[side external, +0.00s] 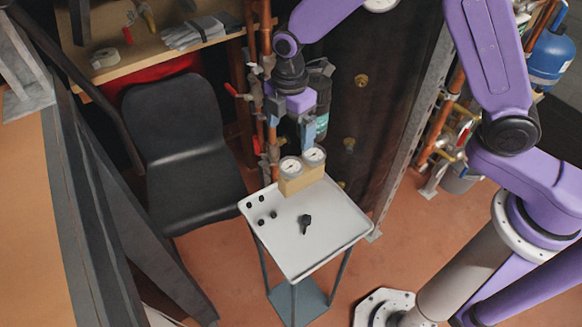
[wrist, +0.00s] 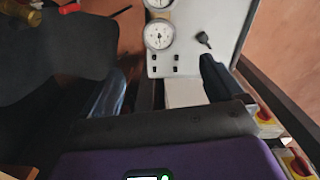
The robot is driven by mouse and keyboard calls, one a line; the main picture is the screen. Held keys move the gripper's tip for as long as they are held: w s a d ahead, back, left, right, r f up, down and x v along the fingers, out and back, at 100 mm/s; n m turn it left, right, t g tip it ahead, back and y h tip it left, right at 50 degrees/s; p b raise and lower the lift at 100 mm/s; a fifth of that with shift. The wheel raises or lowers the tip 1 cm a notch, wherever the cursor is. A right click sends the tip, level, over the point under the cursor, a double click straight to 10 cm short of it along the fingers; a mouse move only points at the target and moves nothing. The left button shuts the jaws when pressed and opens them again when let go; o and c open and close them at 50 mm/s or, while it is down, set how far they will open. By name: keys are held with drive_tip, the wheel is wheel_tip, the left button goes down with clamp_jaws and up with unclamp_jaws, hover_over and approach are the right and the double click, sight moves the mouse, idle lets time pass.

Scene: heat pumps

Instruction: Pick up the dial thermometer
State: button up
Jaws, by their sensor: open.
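I cannot tell which is the dial thermometer. One dial (wrist: 158,35) shows whole in the wrist view; the other dial (wrist: 158,4) is cut by the top edge. My gripper (side external: 290,146) points down just above and behind the dials. Its fingers are apart and empty in the wrist view (wrist: 162,66), with the dials beyond the fingertips.
The white stand top (side external: 330,240) also holds a black key-shaped piece (side external: 304,224) and several small black pegs (side external: 267,215). Copper pipes with red-handled valves (side external: 240,92) rise beside my gripper. A black chair (side external: 180,150) stands left. The stand's front is clear.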

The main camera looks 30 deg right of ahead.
sight(291, 167)
wheel_tip(291, 167, down, 17)
drive_tip(key=shift+d+r, duration=0.1)
drive_tip(key=shift+d, duration=0.05)
idle(0.6)
drive_tip(key=c, duration=1.1)
